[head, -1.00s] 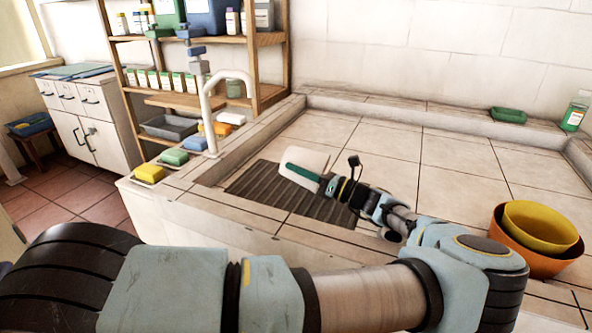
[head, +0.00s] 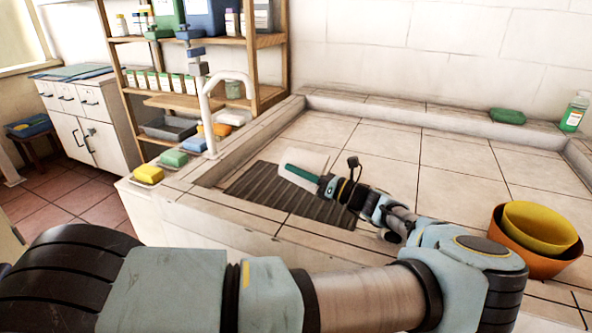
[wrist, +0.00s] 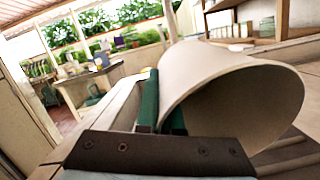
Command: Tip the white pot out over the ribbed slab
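The white pot (head: 313,161) is held over the dark ribbed slab (head: 265,189) in the basin. My gripper (head: 291,168) has green fingers and is shut on the pot's wall near the rim. In the wrist view the white pot (wrist: 225,75) lies tipped well over on its side, its wide mouth turned toward the camera and down to the right. Its inside is shaded and I see no contents in it. One green finger (wrist: 149,103) shows outside the wall, the other inside. Whether the pot touches the slab cannot be told.
Nested yellow and orange bowls (head: 540,228) stand at the right. A white tap (head: 211,112) rises at the basin's left edge, beside several soaps (head: 172,158). A green soap (head: 507,116) and a bottle (head: 574,112) sit on the back ledge. The tiled floor behind the slab is clear.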

